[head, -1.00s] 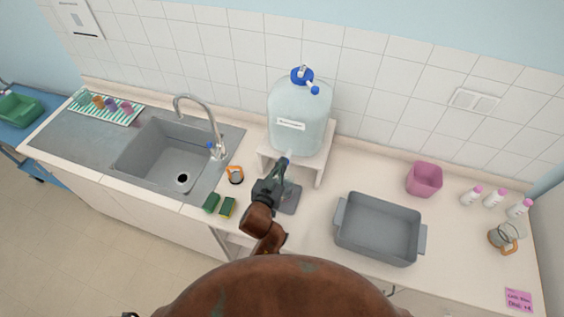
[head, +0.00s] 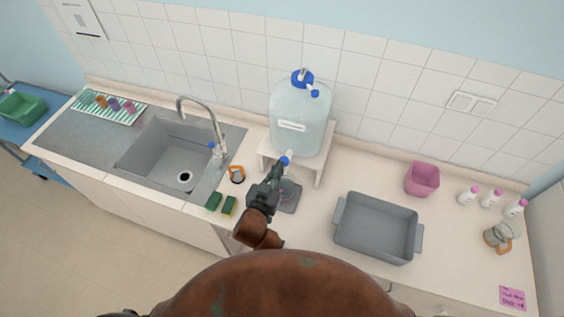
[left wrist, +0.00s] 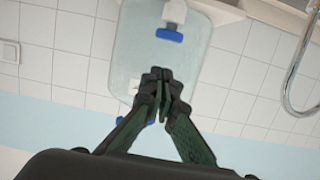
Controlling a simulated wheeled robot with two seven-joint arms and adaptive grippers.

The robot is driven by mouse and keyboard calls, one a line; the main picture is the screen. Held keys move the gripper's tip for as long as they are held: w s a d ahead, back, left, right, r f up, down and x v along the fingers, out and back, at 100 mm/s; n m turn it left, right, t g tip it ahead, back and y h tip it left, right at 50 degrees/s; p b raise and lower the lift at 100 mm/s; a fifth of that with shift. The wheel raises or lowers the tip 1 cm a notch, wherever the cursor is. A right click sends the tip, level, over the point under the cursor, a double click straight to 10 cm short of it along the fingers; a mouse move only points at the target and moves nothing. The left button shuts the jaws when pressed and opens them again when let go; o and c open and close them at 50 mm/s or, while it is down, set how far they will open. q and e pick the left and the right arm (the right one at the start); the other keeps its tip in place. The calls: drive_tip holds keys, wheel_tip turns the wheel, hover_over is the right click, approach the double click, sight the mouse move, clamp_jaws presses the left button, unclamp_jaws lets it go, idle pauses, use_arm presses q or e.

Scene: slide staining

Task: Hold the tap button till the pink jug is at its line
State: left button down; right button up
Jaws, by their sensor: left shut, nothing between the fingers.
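The water tank (head: 298,112) stands on a white stand, with its blue tap button (head: 284,161) at the lower front. The button also shows in the left wrist view (left wrist: 169,35). My left gripper (head: 279,168) is shut and empty, just in front of and below the button in the head view. In the left wrist view its fingertips (left wrist: 163,75) appear apart from the button. A clear vessel (head: 291,188) with a faint pinkish tint is on the grey pad under the tap. My gripper partly hides it; I cannot make out its line or water level. My right gripper is not in view.
A grey tub (head: 378,229) and a pink bin (head: 422,179) are to the right. A glass jug (head: 497,236) with an orange handle stands near several pink-capped bottles. The sink (head: 168,153), an orange-and-dark item (head: 236,174) and two sponges (head: 221,204) are to the left.

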use_arm(q)
drive_tip(key=shift+r+b+v, duration=0.2)
drive_tip(key=shift+b+v, duration=0.25)
drive_tip(key=shift+v, duration=2.35)
drive_tip(key=shift+w, duration=0.1)
